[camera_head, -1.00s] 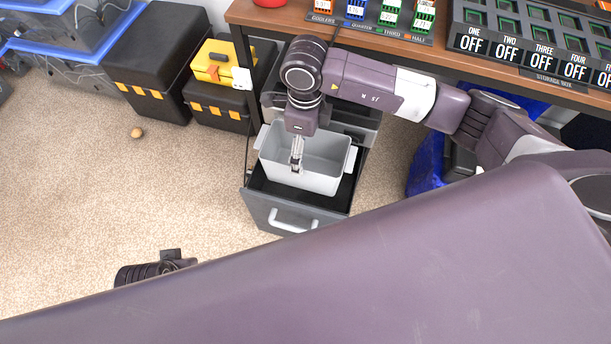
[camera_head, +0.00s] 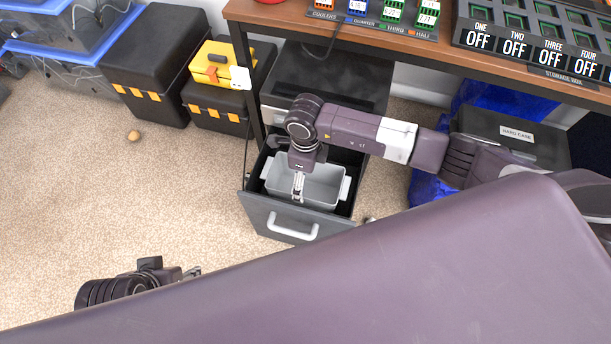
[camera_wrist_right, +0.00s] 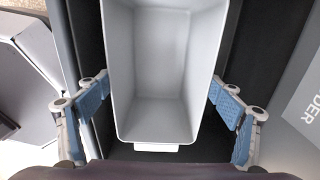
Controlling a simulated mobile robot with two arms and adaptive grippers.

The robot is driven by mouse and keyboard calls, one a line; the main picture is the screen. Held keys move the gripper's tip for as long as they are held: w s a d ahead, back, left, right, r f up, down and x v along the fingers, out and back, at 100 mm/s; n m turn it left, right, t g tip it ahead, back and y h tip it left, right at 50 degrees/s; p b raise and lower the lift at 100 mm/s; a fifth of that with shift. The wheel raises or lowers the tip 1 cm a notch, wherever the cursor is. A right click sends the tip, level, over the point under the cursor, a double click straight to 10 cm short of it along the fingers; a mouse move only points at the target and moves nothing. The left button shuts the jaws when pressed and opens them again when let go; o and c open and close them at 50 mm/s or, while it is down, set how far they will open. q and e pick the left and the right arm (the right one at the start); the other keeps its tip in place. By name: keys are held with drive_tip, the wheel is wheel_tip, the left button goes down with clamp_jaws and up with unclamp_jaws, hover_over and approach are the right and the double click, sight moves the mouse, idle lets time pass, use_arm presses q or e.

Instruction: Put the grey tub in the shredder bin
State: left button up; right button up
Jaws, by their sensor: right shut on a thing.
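The grey tub (camera_head: 325,182) is an empty, open-topped box with side tabs. It sits low inside the dark pulled-out shredder bin (camera_head: 280,218), which has a pale handle on its front. My right gripper (camera_head: 298,190) reaches down into the bin and is shut on the tub. In the right wrist view, the tub (camera_wrist_right: 160,75) lies between the blue-padded fingers, with dark bin interior beside it. The tub's underside is hidden. My left gripper (camera_head: 192,272) shows only partly at the lower left, away from the bin; its jaws are unclear.
The shredder body (camera_head: 325,75) stands behind the bin, under the wooden desk (camera_head: 420,45). Black and yellow toolboxes (camera_head: 215,65) stand left of it. A black hard case (camera_head: 510,140) and blue material lie to the right. Carpet is clear at left except a small brown ball (camera_head: 134,136).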

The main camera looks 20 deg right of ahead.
drive_tip(key=shift+f, duration=0.1)
drive_tip(key=o, duration=1.4)
